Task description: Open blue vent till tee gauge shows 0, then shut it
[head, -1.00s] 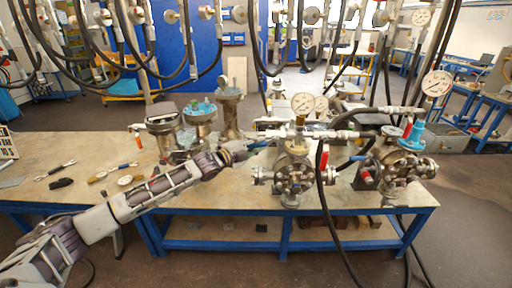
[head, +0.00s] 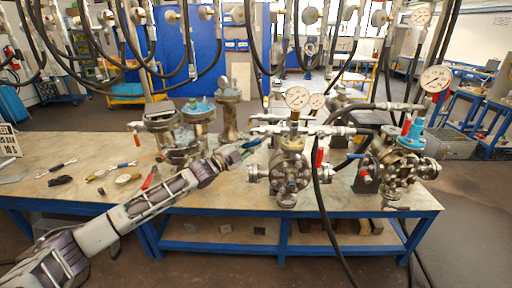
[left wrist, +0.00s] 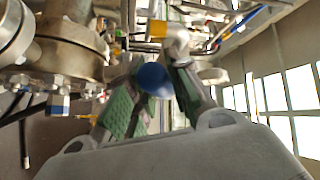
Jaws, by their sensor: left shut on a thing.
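My left gripper (head: 238,155) reaches in from the left to the left end of the middle vessel's pipework. In the left wrist view its green-padded fingers (left wrist: 153,92) are shut on the blue vent handle (left wrist: 155,79), seen as a round blue end. The blue handle also shows at the fingertips in the head view (head: 251,143). A white-faced dial gauge (head: 298,98) stands on the piping above the middle vessel (head: 290,172), with a smaller gauge (head: 317,101) behind it. Which is the tee gauge, and their needle readings, I cannot tell. My right gripper is not in view.
A red lever (head: 320,158) and a black hose (head: 318,190) are just right of the middle vessel. Flanged vessels (head: 178,135) stand behind my left arm. Hand tools lie on the bench's left.

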